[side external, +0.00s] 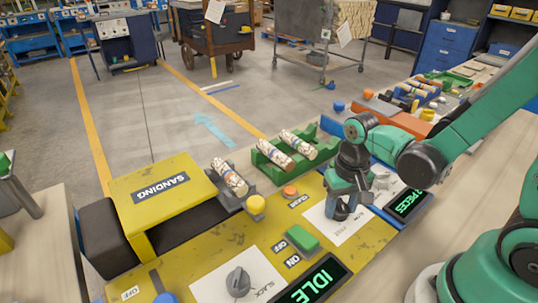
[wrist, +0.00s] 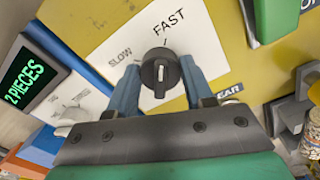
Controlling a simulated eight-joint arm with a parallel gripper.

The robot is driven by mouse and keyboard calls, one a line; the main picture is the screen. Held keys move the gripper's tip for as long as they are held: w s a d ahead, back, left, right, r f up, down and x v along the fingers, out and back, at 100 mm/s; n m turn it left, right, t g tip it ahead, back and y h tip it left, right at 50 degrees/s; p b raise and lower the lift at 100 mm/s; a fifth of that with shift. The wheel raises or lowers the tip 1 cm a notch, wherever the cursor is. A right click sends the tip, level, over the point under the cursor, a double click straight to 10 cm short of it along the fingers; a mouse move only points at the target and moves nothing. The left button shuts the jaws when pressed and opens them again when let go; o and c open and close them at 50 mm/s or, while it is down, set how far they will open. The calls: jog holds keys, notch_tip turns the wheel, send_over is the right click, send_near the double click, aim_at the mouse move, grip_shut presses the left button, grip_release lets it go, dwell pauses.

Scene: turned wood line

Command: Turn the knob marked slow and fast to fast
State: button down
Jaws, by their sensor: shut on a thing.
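The black knob (wrist: 160,72) sits on a white plate (wrist: 112,50) printed SLOW at left and FAST at upper right in the wrist view. Its raised grip runs nearly up and down in that view, with a pale mark on it, roughly in line with the tick under FAST. My gripper (wrist: 160,68) is shut on the knob, one blue finger on each side. In the side view my gripper (side external: 342,208) points down over the white plate (side external: 325,228) and hides most of the knob.
A green rack (side external: 268,168) with turned pieces stands behind. A display (wrist: 30,82) reads 2 PIECES.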

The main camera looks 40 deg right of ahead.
aim_at(341, 204)
jog(key=shift+m, duration=0.8)
jog(key=shift+c, duration=1.7)
grip_release()
jog(key=shift+r, duration=2.8)
